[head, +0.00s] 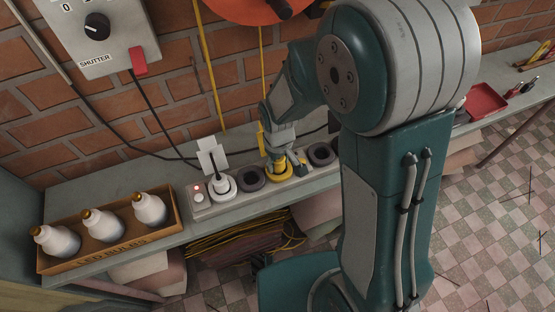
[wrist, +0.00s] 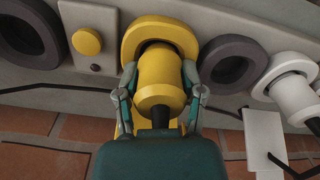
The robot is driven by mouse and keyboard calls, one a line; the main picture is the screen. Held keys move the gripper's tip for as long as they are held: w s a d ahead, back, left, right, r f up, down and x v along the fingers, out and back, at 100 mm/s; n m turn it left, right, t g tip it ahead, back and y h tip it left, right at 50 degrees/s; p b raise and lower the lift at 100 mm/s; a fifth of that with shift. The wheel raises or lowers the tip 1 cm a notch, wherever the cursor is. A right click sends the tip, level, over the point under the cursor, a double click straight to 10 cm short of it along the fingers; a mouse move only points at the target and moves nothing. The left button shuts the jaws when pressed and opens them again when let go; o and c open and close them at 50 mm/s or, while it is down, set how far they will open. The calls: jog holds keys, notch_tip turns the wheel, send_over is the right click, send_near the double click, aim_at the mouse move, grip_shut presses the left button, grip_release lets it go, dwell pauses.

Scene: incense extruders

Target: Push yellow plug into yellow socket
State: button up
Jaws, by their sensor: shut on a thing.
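The yellow plug (wrist: 160,80) is between my gripper's two fingers (wrist: 160,88) in the wrist view, with a dark cable end toward my palm. Its front end is at the mouth of the yellow socket (wrist: 133,36), a thick ring around a dark opening. Part of the dark opening shows beside the plug; how deep the plug sits cannot be told. In the head view my gripper (head: 283,158) is over the yellow socket (head: 279,176), and mostly hides the plug.
Dark round sockets (head: 250,178) (head: 321,153) flank the yellow one on a grey strip. A white plug (head: 221,185) with a paper tag stands to the left, near a red-lit switch (head: 198,193). A yellow button (wrist: 87,41) sits beside the yellow socket. A bulb box (head: 110,238) stands far left.

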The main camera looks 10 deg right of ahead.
jog(key=shift+f, duration=0.25)
jog(key=o, duration=1.2)
notch_tip(320, 180, up, 12)
jog(key=shift+f, duration=0.1)
jog(key=s+d+r+m+t, duration=0.2)
jog(key=s+d+r, duration=0.1)
jog(key=s+r, duration=0.1)
jog(key=s+d+r+m+t, duration=0.1)
jog(key=s+d+r+m, duration=0.1)
jog(key=s+d+r, duration=0.2)
jog(key=s+d+r+m+t, duration=0.2)
jog(key=s+d+r, duration=0.1)
jog(key=s+r, duration=0.1)
jog(key=shift+s+d+r+t, duration=0.3)
jog(key=shift+s+d+r, duration=0.1)
jog(key=shift+r, duration=0.25)
